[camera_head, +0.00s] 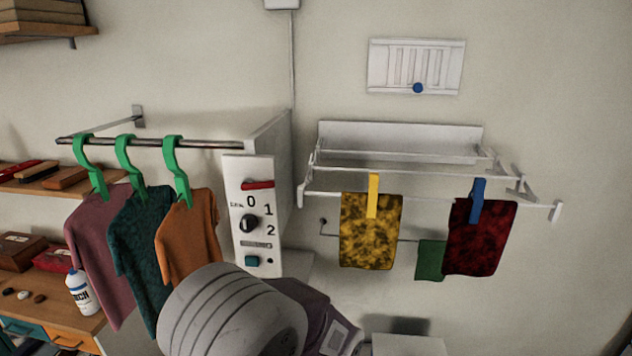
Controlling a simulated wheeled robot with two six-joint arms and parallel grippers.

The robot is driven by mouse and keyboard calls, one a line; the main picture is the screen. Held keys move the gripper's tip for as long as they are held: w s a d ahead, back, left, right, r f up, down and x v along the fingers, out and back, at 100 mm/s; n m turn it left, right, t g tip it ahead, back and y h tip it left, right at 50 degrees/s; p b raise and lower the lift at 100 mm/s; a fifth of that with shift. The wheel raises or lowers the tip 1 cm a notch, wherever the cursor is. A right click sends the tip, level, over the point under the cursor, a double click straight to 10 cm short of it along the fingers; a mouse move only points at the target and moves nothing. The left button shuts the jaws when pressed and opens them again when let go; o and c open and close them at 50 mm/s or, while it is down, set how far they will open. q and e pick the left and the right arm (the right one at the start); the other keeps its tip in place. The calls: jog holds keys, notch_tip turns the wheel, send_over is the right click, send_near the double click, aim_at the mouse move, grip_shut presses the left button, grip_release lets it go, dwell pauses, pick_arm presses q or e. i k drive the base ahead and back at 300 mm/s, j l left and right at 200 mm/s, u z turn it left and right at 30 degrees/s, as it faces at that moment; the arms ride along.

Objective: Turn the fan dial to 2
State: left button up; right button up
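The fan dial (249,223) is a small black round knob on the front of a white control panel (240,260). The numbers 0, 1 and 2 are printed around it: 0 above, 1 at its upper right, 2 at its lower right. The knob is too small to tell surely which number it points at. A red handle or switch (257,185) sits above the dial, and a teal button (252,261) sits below it.
A large grey ridged form (232,312) fills the bottom middle, below the panel. Shirts on green hangers (124,155) hang from a rail left of the panel. A white rack (400,172) with pegged cloths is at the right.

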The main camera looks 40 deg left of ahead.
aim_at(248, 223)
jog(key=u, duration=1.55)
